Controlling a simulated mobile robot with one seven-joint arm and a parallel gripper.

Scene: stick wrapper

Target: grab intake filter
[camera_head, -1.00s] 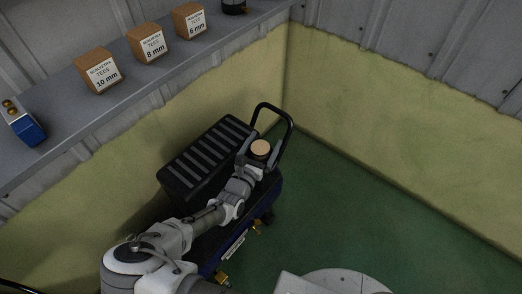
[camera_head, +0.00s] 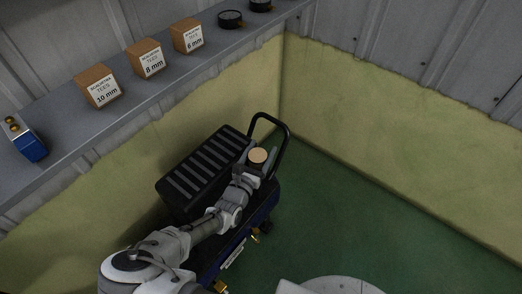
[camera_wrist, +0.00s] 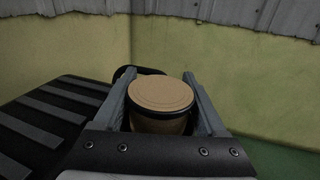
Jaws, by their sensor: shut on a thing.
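The intake filter (camera_wrist: 162,95) is a round tan cylinder with a flat top and a dark band under its rim. In the wrist view it sits between the two grey fingers of my gripper (camera_wrist: 160,105), which is shut on it. In the head view the filter's tan top (camera_head: 257,155) shows at the end of my arm, over the compressor (camera_head: 240,240) near its black handle. My gripper (camera_head: 256,165) is mostly seen from behind there. The filter's lower part is hidden, so I cannot tell whether it still touches the compressor.
The compressor's ribbed black cover (camera_head: 205,165) lies left of the filter. Its black loop handle (camera_head: 287,140) stands close behind. A grey shelf (camera_head: 130,105) holds several small boxes, a blue fitting (camera_head: 27,142) and black gauges (camera_head: 230,18).

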